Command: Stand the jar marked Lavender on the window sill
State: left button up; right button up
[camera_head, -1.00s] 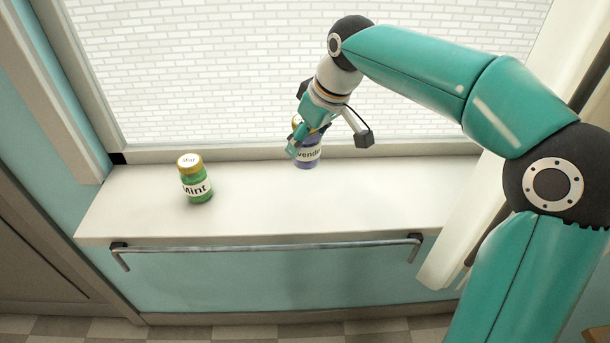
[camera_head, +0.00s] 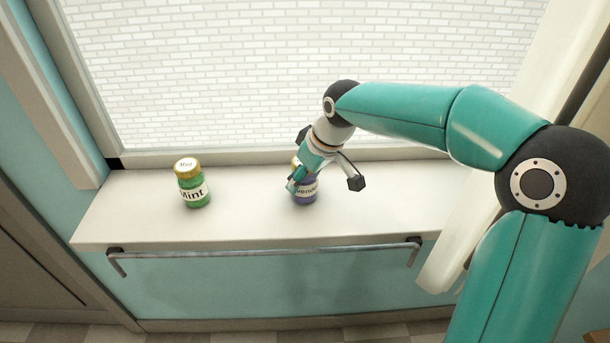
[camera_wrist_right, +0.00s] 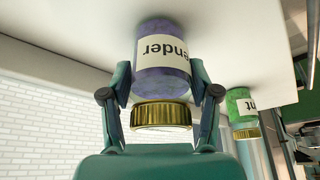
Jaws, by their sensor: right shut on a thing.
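The Lavender jar (camera_head: 306,196), purple with a white label and a gold lid, is upright at the middle of the white window sill (camera_head: 385,205). My right gripper (camera_head: 303,182) is shut on it, with a finger on each side just below the lid. In the right wrist view the jar (camera_wrist_right: 162,75) appears upside down between the fingers (camera_wrist_right: 163,95), label partly reading "ender". Its base is at or very close to the sill surface; I cannot tell for sure that it touches. My left gripper is not in view.
A green Mint jar (camera_head: 193,187) with a gold lid stands on the sill to the left. A metal rail (camera_head: 265,251) runs along the sill's front. The window (camera_head: 240,75) is behind, and a pale curtain (camera_head: 465,240) hangs at the right. The sill between the jars is clear.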

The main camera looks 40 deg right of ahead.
jog(key=o, duration=1.4)
jog(key=shift+r, duration=0.15)
jog(key=v, duration=1.2)
jog(key=shift+s, duration=0.1)
